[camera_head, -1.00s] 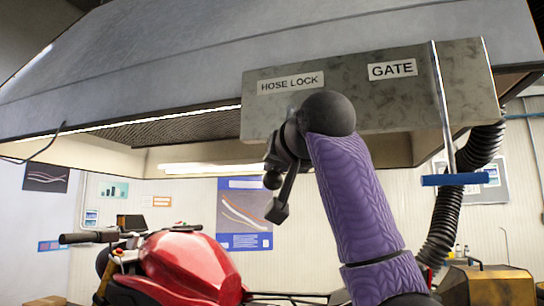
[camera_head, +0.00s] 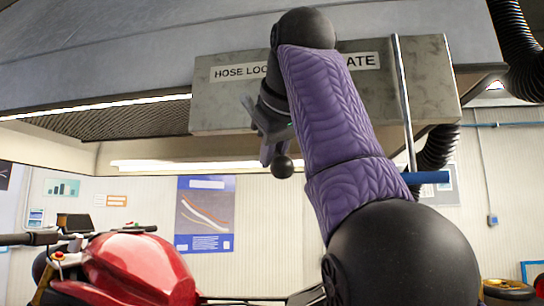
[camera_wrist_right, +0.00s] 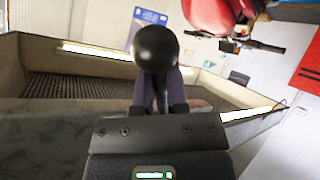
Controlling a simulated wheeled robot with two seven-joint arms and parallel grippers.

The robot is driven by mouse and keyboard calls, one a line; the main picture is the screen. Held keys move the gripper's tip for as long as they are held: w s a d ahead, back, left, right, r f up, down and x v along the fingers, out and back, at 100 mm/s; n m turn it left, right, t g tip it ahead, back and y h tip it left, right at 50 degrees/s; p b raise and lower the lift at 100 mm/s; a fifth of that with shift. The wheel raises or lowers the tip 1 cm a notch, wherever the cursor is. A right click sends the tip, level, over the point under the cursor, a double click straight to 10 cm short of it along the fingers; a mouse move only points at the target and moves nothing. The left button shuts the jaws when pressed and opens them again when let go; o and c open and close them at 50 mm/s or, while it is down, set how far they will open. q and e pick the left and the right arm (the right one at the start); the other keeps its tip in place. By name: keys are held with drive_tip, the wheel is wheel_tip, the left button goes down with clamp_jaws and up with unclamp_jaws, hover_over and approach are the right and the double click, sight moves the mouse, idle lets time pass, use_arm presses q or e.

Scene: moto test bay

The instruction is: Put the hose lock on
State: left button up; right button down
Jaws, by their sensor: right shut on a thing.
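A grey metal box (camera_head: 215,105) under the hood carries a HOSE LOCK label (camera_head: 238,72) and a partly covered GATE label (camera_head: 363,61). My right gripper (camera_head: 272,150) is in front of the box's lower edge, below the HOSE LOCK label. It is shut on a black ball knob (camera_head: 282,166), which shows at the fingertips. The knob also shows in the right wrist view (camera_wrist_right: 156,47), between and beyond the fingers (camera_wrist_right: 160,95). My purple-sleeved right arm hides the middle of the box and whatever joins the knob to it. My left gripper is out of view.
A vertical rod with a blue handle (camera_head: 427,177) hangs at the box's right. A ribbed black hose (camera_head: 435,148) hangs behind it. A red motorcycle (camera_head: 140,268) stands lower left. The large hood (camera_head: 130,60) is overhead. Open air lies below the box's left part.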

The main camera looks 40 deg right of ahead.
drive_tip(key=shift+s+d+r, duration=0.15)
drive_tip(key=shift+r, duration=0.1)
idle(0.4)
drive_tip(key=c, duration=0.7)
unclamp_jaws()
drive_tip(key=shift+o, duration=0.2)
